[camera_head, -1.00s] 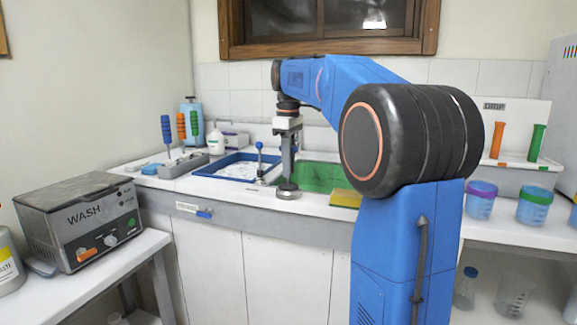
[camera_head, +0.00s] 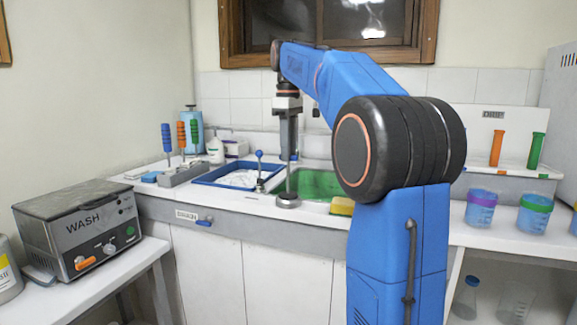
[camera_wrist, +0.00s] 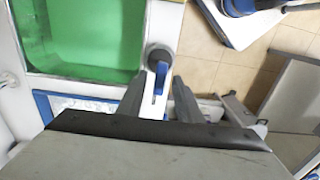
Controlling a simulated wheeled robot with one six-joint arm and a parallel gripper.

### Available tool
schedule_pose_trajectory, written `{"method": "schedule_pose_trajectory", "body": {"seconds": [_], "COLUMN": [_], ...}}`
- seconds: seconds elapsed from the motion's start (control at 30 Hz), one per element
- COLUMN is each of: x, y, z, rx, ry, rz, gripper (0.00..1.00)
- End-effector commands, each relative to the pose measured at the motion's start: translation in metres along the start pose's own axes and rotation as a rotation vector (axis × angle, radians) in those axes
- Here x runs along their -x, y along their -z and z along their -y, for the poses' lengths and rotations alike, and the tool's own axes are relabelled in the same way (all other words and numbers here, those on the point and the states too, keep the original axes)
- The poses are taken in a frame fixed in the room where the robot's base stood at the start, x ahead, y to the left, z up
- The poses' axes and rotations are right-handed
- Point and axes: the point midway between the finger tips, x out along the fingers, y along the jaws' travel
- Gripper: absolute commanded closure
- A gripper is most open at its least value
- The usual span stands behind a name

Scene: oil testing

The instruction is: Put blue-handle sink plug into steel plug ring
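The blue-handle sink plug (camera_head: 260,170) stands upright on the counter between the blue tray and the green sink, a blue ball on a thin stem. The steel plug ring (camera_head: 288,201) sits at the counter's front edge, right of the plug. My gripper (camera_head: 289,158) points down above the counter; in the head view it is nearly in line with the ring. In the wrist view my gripper (camera_wrist: 158,82) has its two fingers apart, with nothing held. The blue handle (camera_wrist: 162,74) shows between them, overlapping the dark round ring (camera_wrist: 158,54).
The blue tray (camera_head: 205,181) lies left of the plug, and the green sink (camera_head: 318,182) lies right. A yellow sponge (camera_head: 342,206) is by the sink's front. A rack with blue, orange and green handles (camera_head: 181,173) stands farther left. A wash unit (camera_head: 78,228) sits on the left bench.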

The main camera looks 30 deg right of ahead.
Motion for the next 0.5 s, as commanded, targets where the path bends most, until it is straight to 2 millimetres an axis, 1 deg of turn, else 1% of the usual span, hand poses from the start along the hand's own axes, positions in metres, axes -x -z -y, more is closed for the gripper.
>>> {"method": "schedule_pose_trajectory", "body": {"seconds": [0.03, 0.1, 0.2, 0.33, 0.5], "x": [0.009, 0.021, 0.032, 0.041, 0.046], "y": [0.001, 0.000, 0.001, 0.000, 0.000], "z": [-0.001, -0.001, -0.001, 0.000, 0.000], "rx": [0.000, 0.000, 0.000, 0.000, 0.000], "ry": [-0.003, -0.002, -0.001, 0.000, 0.000], "rz": [-0.002, -0.002, -0.001, 0.000, 0.000], "gripper": [0.68, 0.68, 0.68, 0.68, 0.68]}}
